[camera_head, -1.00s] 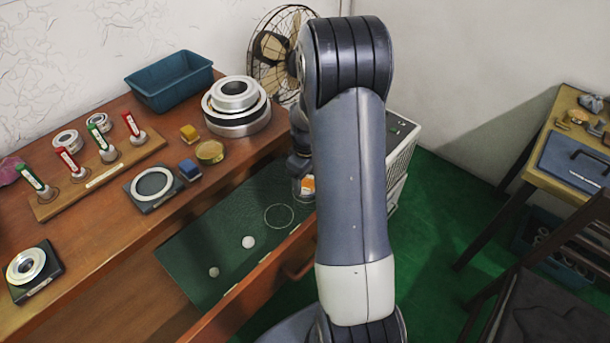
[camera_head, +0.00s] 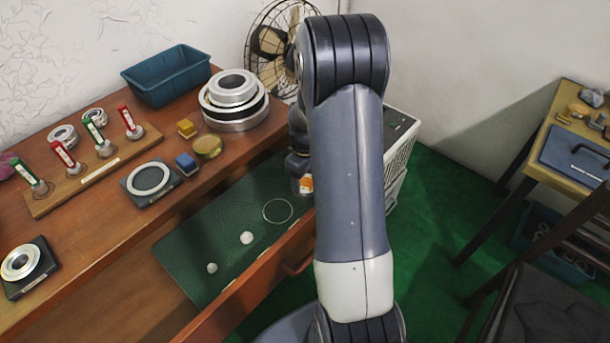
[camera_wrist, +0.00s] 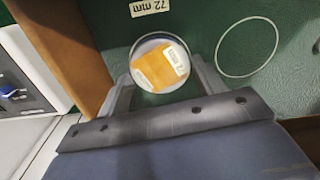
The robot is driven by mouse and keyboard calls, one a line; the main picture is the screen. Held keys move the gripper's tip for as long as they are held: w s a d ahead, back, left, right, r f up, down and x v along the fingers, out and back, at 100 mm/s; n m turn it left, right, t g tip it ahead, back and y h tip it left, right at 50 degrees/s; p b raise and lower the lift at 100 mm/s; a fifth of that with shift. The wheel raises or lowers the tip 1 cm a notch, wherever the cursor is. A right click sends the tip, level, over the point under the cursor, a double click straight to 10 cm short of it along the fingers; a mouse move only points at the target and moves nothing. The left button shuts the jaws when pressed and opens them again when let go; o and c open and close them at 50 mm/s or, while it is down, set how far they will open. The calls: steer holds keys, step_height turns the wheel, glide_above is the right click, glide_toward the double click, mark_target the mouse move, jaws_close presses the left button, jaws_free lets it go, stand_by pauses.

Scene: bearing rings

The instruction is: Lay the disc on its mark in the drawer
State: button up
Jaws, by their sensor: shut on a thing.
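In the wrist view my gripper (camera_wrist: 163,88) is shut on a pale round disc (camera_wrist: 147,46) with an orange label on its face. The disc sits between the two fingers. Its orange part also shows in the head view (camera_head: 306,184), beside my arm, which hides most of my gripper there. The open drawer has a green floor (camera_head: 190,248). A thin pale ring mark (camera_head: 277,210) is on it and is empty. In the wrist view the ring mark (camera_wrist: 220,60) lies right of the disc, apart from it.
Two white round spots (camera_head: 247,238) lie on the drawer floor. The wooden drawer front (camera_head: 262,268) rises near my arm. The desk holds stacked rings (camera_head: 233,100), a blue bin (camera_head: 168,76) and a peg board (camera_head: 90,180).

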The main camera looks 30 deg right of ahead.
steer(key=o, duration=1.2)
steer(key=shift+c, duration=0.2)
step_height(320, 180, up, 11)
steer(key=p, duration=0.1)
steer(key=shift+f, duration=0.15)
